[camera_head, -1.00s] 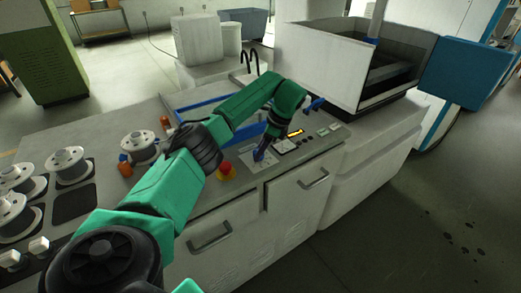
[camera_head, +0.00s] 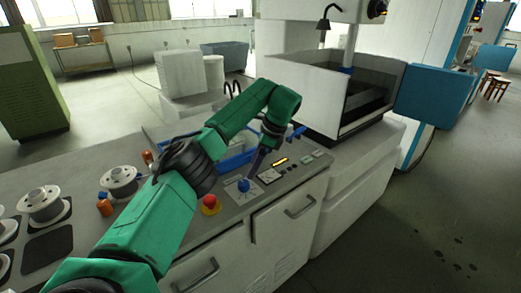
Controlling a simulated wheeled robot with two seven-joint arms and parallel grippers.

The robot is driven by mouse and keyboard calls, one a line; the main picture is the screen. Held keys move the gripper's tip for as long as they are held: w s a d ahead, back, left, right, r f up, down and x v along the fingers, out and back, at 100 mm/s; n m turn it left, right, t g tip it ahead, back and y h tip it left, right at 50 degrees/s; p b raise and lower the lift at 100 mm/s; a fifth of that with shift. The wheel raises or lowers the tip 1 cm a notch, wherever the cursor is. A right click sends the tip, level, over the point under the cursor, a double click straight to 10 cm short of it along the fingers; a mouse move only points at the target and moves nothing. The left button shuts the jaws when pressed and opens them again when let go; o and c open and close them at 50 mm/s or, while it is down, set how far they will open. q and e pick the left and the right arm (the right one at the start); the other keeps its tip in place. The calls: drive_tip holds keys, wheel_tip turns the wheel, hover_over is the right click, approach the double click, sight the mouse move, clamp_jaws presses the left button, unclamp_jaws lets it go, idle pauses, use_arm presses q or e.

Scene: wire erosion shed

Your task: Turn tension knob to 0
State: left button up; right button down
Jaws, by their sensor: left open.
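The tension knob appears to be the blue knob (camera_head: 243,185) on a pale plate on the sloped front panel of the grey machine. Its pointer and scale marks are too small to read. My left gripper (camera_head: 251,172) comes down from the upper right, its dark fingers pointing at the knob. It is open and just above and beside the knob, seemingly apart from it. The fingertips are small and dim, so I cannot tell the exact gap. My right gripper is not in view.
Wire spools (camera_head: 121,180) stand on the left bench top. A blue tray (camera_head: 237,160) lies behind my arm.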

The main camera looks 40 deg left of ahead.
use_arm(q)
drive_tip(key=p+v, duration=0.1)
drive_tip(key=v, duration=0.6)
drive_tip(key=shift+a, duration=0.1)
drive_tip(key=shift+f, duration=0.1)
